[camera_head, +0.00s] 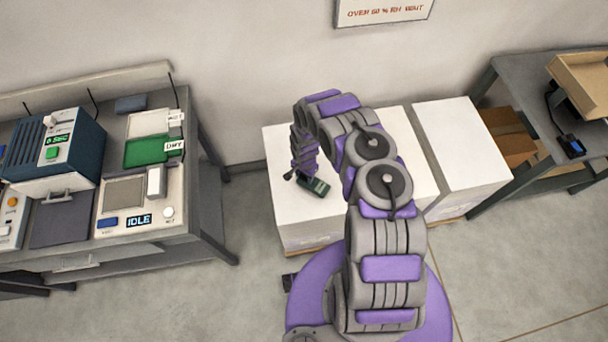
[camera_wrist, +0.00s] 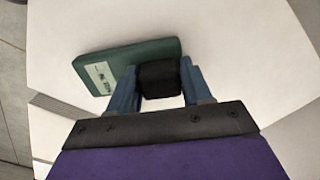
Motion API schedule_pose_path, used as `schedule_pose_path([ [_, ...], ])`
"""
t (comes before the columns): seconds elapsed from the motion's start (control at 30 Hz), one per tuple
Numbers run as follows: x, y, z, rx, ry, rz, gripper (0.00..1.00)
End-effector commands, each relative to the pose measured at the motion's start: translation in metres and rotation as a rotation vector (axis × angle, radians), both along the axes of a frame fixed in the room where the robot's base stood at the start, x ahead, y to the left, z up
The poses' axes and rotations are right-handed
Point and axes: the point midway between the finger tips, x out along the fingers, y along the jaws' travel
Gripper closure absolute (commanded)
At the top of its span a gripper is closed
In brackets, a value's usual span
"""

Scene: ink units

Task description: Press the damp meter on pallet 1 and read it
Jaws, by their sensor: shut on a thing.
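The damp meter is a dark green box (camera_head: 317,187) at the top of the left white stack (camera_head: 290,222). In the wrist view the meter (camera_wrist: 148,55) has a small pale display (camera_wrist: 103,76) with dark marks too small to read. My gripper (camera_wrist: 160,76) is shut on the meter's black block, with one blue finger on each side. In the head view my gripper (camera_head: 303,175) points down at the stack. The meter lies flat on or very close to the white top; I cannot tell whether it presses on it. No pallet number shows.
A second white stack (camera_head: 462,145) stands to the right, across a narrow gap. A left bench (camera_head: 190,215) holds a blue unit (camera_head: 50,150) and a panel showing IDLE (camera_head: 138,220). A grey right table (camera_head: 515,75) holds a cardboard tray (camera_head: 582,80). A wall sign (camera_head: 383,11) mentions RH and WAIT.

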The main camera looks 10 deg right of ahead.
Motion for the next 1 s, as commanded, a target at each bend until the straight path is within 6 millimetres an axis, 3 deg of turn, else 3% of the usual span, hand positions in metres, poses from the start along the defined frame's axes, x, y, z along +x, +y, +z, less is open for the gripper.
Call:
schedule_pose_path([
  [1.0, 0.0002, 0.0044, -0.0067, -0.004, -0.001, 0.004, 0.89],
])
